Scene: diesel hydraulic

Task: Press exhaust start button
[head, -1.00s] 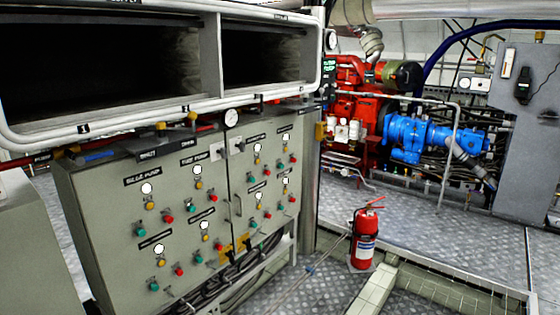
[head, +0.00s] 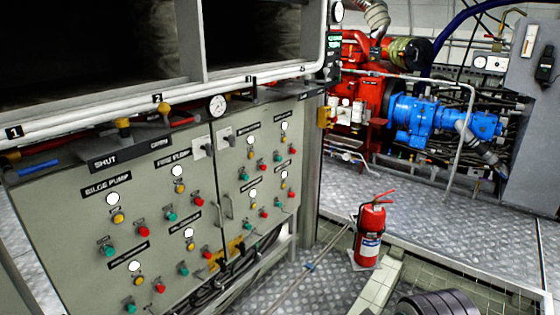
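A grey-green control cabinet (head: 70,220) fills the left and middle of the head view. Its two doors carry groups of white round lamps or dials, yellow lamps, green buttons and red buttons under black labels. I can read a bilge pump label (head: 107,185) and a fire pump label (head: 172,159). The other labels are too small or slanted to read, so I cannot tell which group is for the exhaust. Green buttons show at the lower left (head: 108,250) and farther right (head: 243,174). My gripper is not in view.
A red fire extinguisher (head: 370,233) stands on the metal floor right of the cabinet. Red (head: 365,85) and blue (head: 418,122) machinery stands behind. Floor (head: 275,275) in front is partly clear.

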